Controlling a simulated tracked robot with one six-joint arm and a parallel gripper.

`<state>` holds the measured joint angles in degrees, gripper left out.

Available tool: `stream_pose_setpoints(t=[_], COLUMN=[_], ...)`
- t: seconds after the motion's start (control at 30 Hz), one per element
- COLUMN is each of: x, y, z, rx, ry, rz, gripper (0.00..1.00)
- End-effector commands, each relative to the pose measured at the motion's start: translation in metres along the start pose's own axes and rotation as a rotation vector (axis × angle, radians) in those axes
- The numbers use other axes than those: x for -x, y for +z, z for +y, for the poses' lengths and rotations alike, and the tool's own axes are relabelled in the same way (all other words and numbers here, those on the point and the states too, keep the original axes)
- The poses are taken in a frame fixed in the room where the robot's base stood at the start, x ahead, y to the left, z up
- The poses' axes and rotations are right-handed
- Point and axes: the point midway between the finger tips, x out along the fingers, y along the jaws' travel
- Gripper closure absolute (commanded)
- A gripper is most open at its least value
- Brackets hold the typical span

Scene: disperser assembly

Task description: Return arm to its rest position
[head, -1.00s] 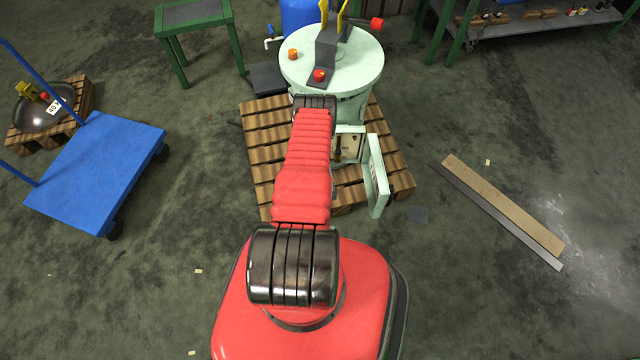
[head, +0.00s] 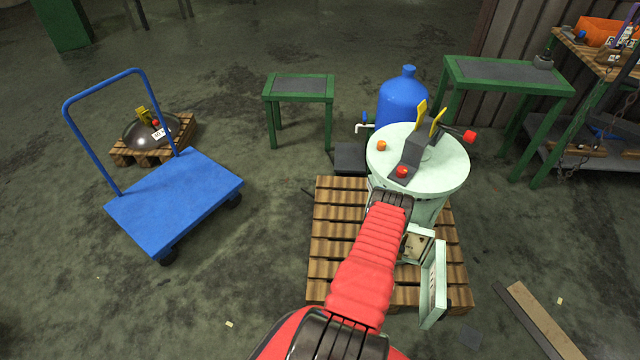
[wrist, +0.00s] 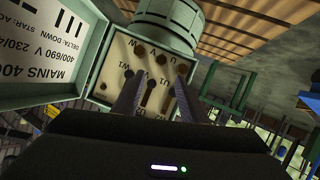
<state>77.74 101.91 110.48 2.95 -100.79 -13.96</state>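My red arm reaches forward to the pale green disperser machine (head: 425,158) in the head view. My gripper is hidden there behind the arm. In the wrist view, my gripper's (wrist: 156,90) two dark fingers stand apart in front of the open terminal box (wrist: 108,72). Terminals marked U1, V1 and W1 show behind and between the fingers. I see nothing clearly held. The box's open door (wrist: 45,60) with its printed label is at the left of the wrist view. In the head view, the open box (head: 416,245) and its door (head: 433,285) are right of the arm.
The machine stands on a wooden pallet (head: 335,240). A blue cart (head: 175,200) is at left, with a dome on a small pallet behind it. A blue tank (head: 402,100) and green tables (head: 300,88) are behind. Floor between cart and pallet is clear.

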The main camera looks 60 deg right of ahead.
Motion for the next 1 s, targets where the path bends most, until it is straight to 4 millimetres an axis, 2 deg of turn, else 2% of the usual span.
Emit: stream_pose_setpoints(t=[0.3,0.43,0.57,0.63,0.8,0.9,1.0], x=[0.0,0.0,0.002,0.008,0.036,0.049,0.057], y=[0.0,0.008,0.032,0.051,0.104,0.12,0.124], z=[0.0,-0.002,-0.008,-0.013,-0.026,-0.031,-0.035], rx=[-0.002,-0.01,-0.023,-0.033,-0.053,-0.065,-0.073], ry=[0.0,-0.008,-0.031,-0.05,-0.101,-0.126,-0.15], rz=[0.0,-0.032,-0.127,-0.207,-0.439,-0.557,-0.658], gripper=[0.61,0.61,0.61,0.61,0.61,0.61,0.61])
